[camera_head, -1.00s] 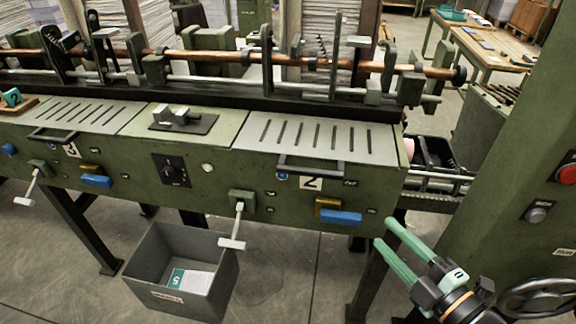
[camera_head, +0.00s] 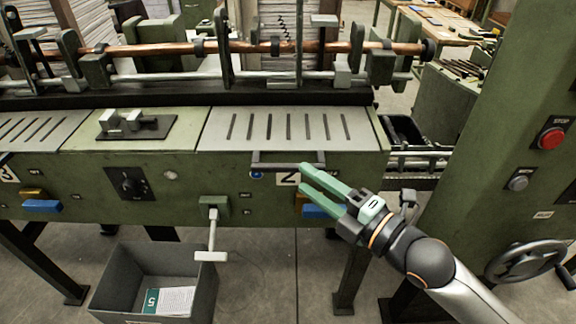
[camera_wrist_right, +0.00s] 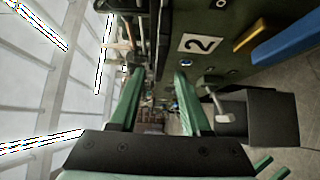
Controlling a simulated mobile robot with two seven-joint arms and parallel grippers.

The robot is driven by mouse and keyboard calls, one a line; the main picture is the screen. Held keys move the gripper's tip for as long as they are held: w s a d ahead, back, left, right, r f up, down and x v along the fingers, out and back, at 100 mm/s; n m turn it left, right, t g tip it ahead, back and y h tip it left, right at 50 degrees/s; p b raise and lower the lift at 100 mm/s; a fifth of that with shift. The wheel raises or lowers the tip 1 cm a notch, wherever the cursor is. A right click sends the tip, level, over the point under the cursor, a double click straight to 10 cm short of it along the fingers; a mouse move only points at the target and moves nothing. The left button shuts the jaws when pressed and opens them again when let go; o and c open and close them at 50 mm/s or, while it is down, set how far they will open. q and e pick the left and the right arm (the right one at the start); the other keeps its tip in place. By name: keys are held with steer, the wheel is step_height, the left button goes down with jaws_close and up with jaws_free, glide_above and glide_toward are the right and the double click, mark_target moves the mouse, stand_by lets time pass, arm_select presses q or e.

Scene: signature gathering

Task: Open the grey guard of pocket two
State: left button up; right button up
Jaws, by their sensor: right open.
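The grey guard of pocket two (camera_head: 290,125) is a slotted plate lying flat and closed on the green machine. Its dark bar handle (camera_head: 270,165) runs along the front edge, above the white "2" label (camera_head: 286,179). The label also shows in the wrist view (camera_wrist_right: 200,43), turned on its side. My right gripper (camera_head: 302,177) is open and empty, with green fingers pointing left, just in front of the right part of the handle and partly over the label. Its spread fingers show in the wrist view (camera_wrist_right: 158,78). Contact with the handle cannot be told. My left gripper is not in view.
A blue lever (camera_head: 318,211) is partly hidden behind my right gripper. A T-handled rod (camera_head: 212,237) juts out left of it, above a grey bin (camera_head: 125,280) holding a booklet. A copper-coloured shaft (camera_head: 190,46) runs behind the guard. A green cabinet (camera_head: 490,130) stands at the right.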

mark_target(292, 171)
steer(key=x, duration=0.6)
steer(key=shift+f, duration=0.1)
jaws_close()
stand_by(1.3)
